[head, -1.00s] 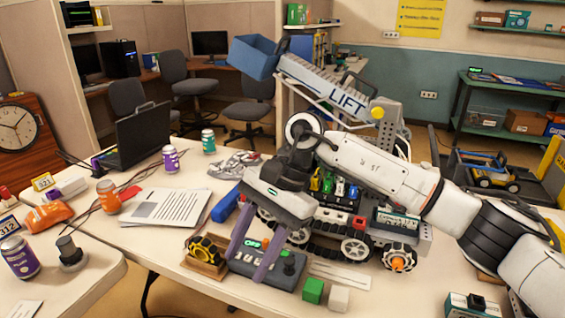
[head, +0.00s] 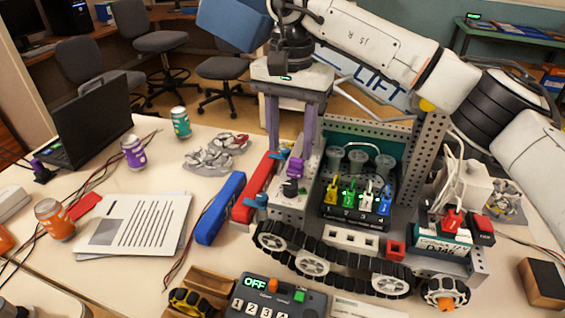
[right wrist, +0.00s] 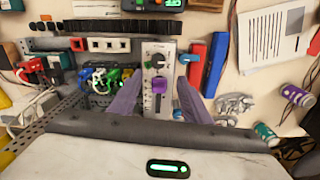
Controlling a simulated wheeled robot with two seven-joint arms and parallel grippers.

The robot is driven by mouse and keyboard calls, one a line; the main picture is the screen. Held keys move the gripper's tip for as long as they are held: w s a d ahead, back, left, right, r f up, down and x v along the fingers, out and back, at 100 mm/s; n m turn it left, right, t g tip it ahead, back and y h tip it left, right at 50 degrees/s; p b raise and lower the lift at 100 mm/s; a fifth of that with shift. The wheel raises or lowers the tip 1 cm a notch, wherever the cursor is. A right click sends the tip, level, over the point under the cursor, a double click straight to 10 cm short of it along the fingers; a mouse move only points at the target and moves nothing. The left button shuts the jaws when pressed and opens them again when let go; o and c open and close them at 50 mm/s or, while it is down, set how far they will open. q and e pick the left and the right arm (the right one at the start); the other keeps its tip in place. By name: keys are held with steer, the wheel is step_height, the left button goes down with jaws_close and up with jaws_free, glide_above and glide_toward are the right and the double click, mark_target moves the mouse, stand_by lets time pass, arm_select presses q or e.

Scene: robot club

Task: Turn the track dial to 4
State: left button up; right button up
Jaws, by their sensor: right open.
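A grey panel (head: 283,208) on the tracked vehicle carries a black knob (head: 290,187), a purple knob (head: 295,167) and teal knobs. My right gripper (head: 292,152) is open, with its purple fingers pointing down at the panel's far end. The right wrist view shows the purple knob (right wrist: 159,86) between the spread fingers, with the black knob (right wrist: 158,61) just beyond. I cannot tell whether a finger touches the purple knob. A control box (head: 262,295) reads OFF and has the numbers 1 to 4; its near part is cut off. Which knob is the track dial I cannot tell. My left gripper is not in view.
Red and blue bars (head: 220,208) lie left of the panel. Papers (head: 135,225), cans and a laptop (head: 95,130) are on the left of the table.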

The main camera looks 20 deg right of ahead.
mark_target(291, 184)
steer(key=shift+s+f, duration=0.3)
steer(key=shift+f, duration=0.35)
steer(key=shift+s+f, duration=0.3)
steer(key=shift+f, duration=0.3)
step_height(291, 184, down, 6)
steer(key=shift+r+p, duration=0.2)
steer(key=shift+p, duration=0.4)
steer(key=shift+w+f, duration=0.1)
steer(key=shift+f, duration=0.45)
steer(key=c, duration=1)
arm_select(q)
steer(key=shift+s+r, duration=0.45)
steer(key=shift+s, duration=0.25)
arm_select(e)
steer(key=shift+c, duration=0.2)
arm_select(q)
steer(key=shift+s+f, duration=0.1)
arm_select(e)
steer(key=shift+m, duration=0.3)
